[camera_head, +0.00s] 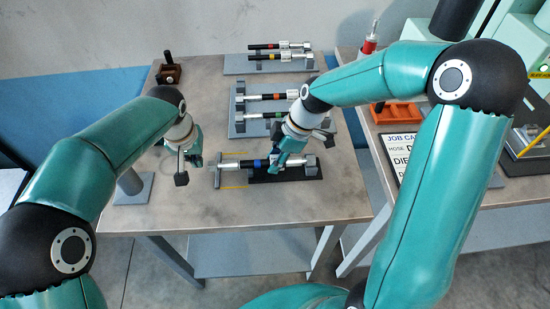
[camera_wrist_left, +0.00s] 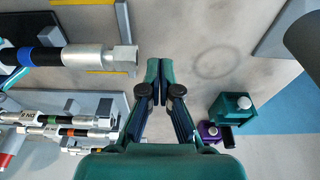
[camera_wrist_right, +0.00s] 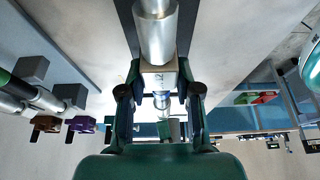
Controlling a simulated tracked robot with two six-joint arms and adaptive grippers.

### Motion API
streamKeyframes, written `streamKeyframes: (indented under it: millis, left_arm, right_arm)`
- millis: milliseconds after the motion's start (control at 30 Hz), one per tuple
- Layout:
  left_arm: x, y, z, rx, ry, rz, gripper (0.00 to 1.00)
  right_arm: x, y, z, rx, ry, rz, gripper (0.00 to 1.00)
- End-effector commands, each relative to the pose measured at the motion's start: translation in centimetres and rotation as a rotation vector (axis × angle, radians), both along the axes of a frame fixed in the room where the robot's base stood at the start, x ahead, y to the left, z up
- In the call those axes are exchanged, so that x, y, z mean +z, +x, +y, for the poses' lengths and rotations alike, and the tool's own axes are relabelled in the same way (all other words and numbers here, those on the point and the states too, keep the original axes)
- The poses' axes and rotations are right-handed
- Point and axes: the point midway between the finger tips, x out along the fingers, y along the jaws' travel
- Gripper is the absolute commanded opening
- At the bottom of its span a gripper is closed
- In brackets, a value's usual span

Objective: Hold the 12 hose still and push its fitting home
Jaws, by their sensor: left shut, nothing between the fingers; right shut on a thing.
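The 12 hose lies low over the table's front, with a blue band (camera_head: 260,163) and a silver fitting (camera_head: 230,165) at its left end. The left wrist view shows the blue band (camera_wrist_left: 40,57) and the fitting with its hex end (camera_wrist_left: 95,57). My right gripper (camera_head: 278,167) is shut on the hose's right part; its wrist view shows a pale tag marked 12 (camera_wrist_right: 163,78) between the fingers and a silver sleeve (camera_wrist_right: 155,32) beyond. My left gripper (camera_head: 188,170) is shut and empty, left of the fitting and apart from it. I cannot tell how far the fitting sits in.
A dark holder (camera_head: 290,176) is under the hose's right end. Racks with banded hoses (camera_head: 283,58) stand behind. A job card (camera_head: 400,155) and an orange tray (camera_head: 397,115) are on the right bench. A grey post (camera_head: 130,182) stands at left.

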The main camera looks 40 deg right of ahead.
Motion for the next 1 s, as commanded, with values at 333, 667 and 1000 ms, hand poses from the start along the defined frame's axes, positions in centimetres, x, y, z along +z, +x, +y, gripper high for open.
streamKeyframes:
  millis: [333, 667, 1000]
  left_arm:
    - [2.9, 0.2, 0.3, -0.001, 0.000, -0.002, 0.00]
    - [4.7, 0.3, 0.5, 0.000, 0.000, 0.000, 0.00]
    - [4.7, 0.3, 0.5, -0.001, 0.000, 0.000, 0.00]
  right_arm:
    - [0.0, 0.0, 0.0, 0.000, 0.000, -0.001, 0.00]
    - [0.0, 0.0, -0.1, 0.000, 0.000, -0.001, 0.00]
    - [0.0, 0.0, 0.0, 0.000, 0.000, -0.001, 0.51]
